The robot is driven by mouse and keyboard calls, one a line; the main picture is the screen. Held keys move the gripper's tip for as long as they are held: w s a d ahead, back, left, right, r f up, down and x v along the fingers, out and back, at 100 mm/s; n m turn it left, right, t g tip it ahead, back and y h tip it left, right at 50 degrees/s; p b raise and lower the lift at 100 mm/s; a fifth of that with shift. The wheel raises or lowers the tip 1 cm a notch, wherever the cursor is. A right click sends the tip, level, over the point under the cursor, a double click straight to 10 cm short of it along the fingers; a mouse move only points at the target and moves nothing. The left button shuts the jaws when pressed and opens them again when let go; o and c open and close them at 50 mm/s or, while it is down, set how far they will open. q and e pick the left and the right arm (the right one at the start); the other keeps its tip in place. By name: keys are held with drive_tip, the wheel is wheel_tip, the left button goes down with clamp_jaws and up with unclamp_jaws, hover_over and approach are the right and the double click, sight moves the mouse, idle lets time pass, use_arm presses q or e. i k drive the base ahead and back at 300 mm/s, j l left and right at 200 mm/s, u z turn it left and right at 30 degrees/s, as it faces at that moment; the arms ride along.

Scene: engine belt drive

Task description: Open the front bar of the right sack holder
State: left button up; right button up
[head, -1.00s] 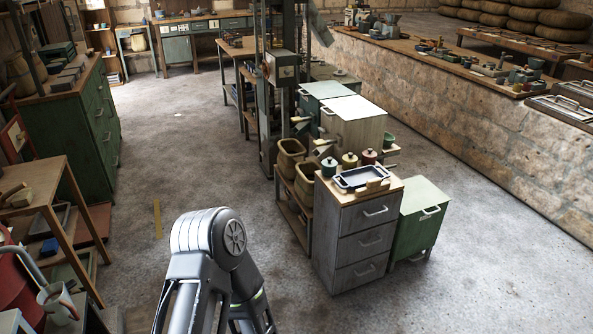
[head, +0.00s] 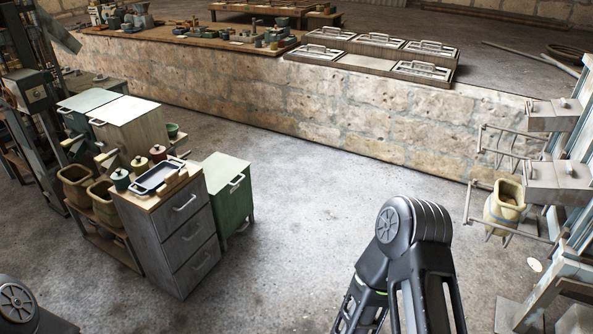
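At the right edge of the head view stands a light metal frame (head: 571,235) with thin bar holders. A lower holder (head: 490,226) has bars around a tan sack (head: 505,204), whose mouth is open at the top. An upper holder (head: 505,148) has thin bars and looks empty. I cannot tell for sure which of them is the right sack holder, or whether a front bar is open or closed. Neither of my grippers is in view. Only links of my arms show, at the bottom centre-right and the bottom left corner, apart from the holders.
A grey drawer cabinet (head: 187,240) with a tray (head: 158,177) on top and a green cabinet (head: 231,205) stand at left. A low stone wall (head: 330,115) runs behind. Grey boxes (head: 556,183) sit on the frame. The floor (head: 300,235) between is clear.

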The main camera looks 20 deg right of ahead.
sight(471, 185)
drive_tip(key=i+l+z, duration=0.15)
drive_tip(key=l, duration=0.45)
drive_tip(key=i+l+z, duration=0.2)
drive_tip(key=l, duration=0.4)
drive_tip(key=i+l+z, duration=0.15)
drive_tip(key=l, duration=0.4)
drive_tip(key=i+l+z, duration=0.15)
drive_tip(key=i+l, duration=0.2)
drive_tip(key=l, duration=0.15)
drive_tip(key=i+l+z, duration=0.2)
drive_tip(key=l, duration=0.3)
drive_tip(key=i+l+z, duration=0.15)
drive_tip(key=i+l, duration=0.3)
